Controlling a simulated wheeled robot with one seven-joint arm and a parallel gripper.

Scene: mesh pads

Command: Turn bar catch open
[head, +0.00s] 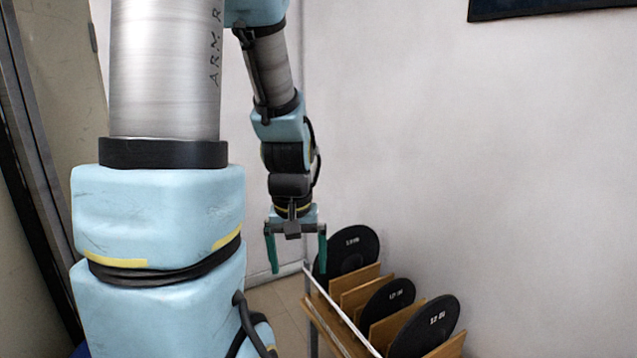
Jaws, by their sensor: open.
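No bar catch can be made out in the head view; it may be hidden or out of frame. My gripper (297,268) hangs pointing down near the middle of the picture, with its two green fingers spread wide apart. Nothing shows between the fingers. It appears beside the left end of a rack (340,310) with a pale metal rail along its front. I cannot tell the exact distance between the right finger and the rack.
The rack holds black labelled discs (387,297) between wooden dividers (360,291). A plain pale wall (470,150) stands behind it. A dark upright frame (38,180) is at the far left. Tiled floor (283,305) shows left of the rack. My arm hides much of the left side.

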